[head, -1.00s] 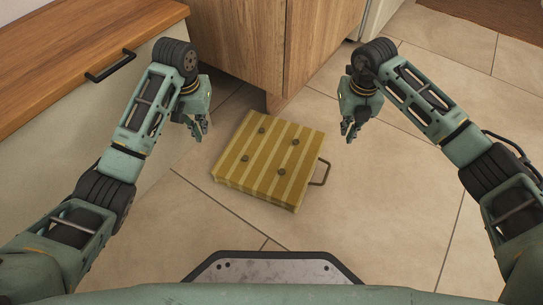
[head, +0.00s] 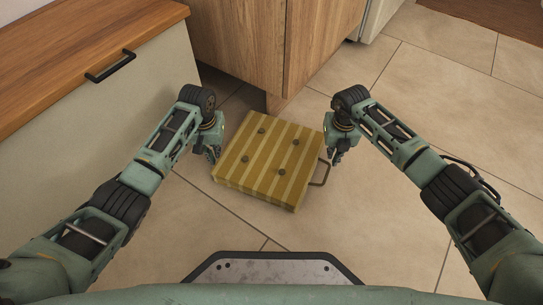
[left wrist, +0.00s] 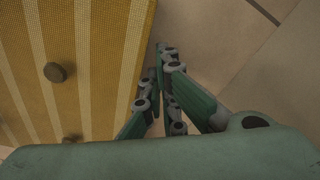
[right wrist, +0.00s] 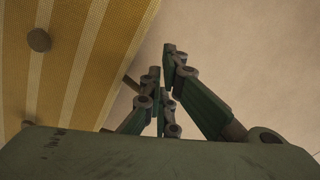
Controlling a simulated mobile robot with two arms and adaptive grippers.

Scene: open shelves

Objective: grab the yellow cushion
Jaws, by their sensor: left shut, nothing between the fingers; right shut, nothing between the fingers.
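The yellow cushion (head: 266,168) is a square pad with pale stripes, several dark buttons and a loop handle (head: 320,173) on its right side. It lies flat on the tiled floor. My left gripper (head: 213,155) is shut and empty at the cushion's left edge. My right gripper (head: 332,158) is shut and empty beside its right edge, near the handle. In the left wrist view the cushion (left wrist: 105,60) fills the left side, beside the fingers (left wrist: 165,60). In the right wrist view the cushion (right wrist: 85,60) is left of the fingers (right wrist: 160,65).
A wooden cabinet (head: 240,45) stands just behind the cushion. A pale drawer unit (head: 130,90) with a wooden top (head: 60,50) and black handle is at left. Tiled floor (head: 420,100) is clear at right and in front of the cushion.

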